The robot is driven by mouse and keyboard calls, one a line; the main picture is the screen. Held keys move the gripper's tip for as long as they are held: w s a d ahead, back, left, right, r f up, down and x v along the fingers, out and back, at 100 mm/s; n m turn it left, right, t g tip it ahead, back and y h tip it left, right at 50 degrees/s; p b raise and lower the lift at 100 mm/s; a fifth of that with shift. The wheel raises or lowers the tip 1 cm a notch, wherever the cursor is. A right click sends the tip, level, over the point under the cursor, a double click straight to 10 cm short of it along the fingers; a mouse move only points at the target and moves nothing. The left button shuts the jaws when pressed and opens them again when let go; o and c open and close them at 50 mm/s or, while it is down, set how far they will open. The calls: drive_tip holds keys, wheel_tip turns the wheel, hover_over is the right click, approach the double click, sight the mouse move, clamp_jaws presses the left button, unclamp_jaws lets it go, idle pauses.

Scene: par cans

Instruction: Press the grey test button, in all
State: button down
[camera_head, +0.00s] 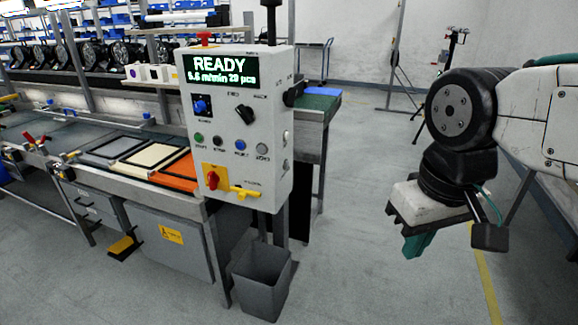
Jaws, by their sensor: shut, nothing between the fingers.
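The grey button (262,149) is at the right end of the button row on the white control box (270,90). Its label is too small to read surely. A green button (199,138), a black button (217,141) and a blue button (240,145) sit to its left. The box's display (219,70) reads READY, with a smaller line of figures below. My gripper (416,245) hangs at the right, fingers down, well apart from the box. Its green fingers are shut with nothing held. They are partly hidden by its body.
A red and yellow switch (212,180) with a yellow padlock-like piece is low on the box; a blue knob (202,106) and black selector (245,114) are above the buttons. A grey bin (262,285) stands below. The floor between box and gripper is clear.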

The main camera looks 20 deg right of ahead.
drive_tip(key=shift+f, duration=0.1)
drive_tip(key=w+d+f+n+t, duration=0.1)
drive_tip(key=w+d+f, duration=0.2)
drive_tip(key=w+f, duration=0.5)
drive_tip(key=w+d+f+n+t+h, duration=0.1)
drive_tip(key=w+d+f, duration=0.3)
drive_tip(key=w, duration=0.6)
drive_tip(key=w+d+f+n+t, duration=0.1)
drive_tip(key=w+d+f, duration=0.1)
drive_tip(key=w+f, duration=0.7)
drive_tip(key=w+n+t+y, duration=0.15)
drive_tip(key=w+t, duration=0.25)
drive_tip(key=w, duration=0.5)
drive_tip(key=w+a+r+n+t+y, duration=0.2)
drive_tip(key=w+a+r+n+t, duration=0.1)
drive_tip(key=w+r+t, duration=0.3)
drive_tip(key=shift+a+r, duration=0.45)
drive_tip(key=shift+a, duration=0.2)
drive_tip(key=shift+a, duration=0.1)
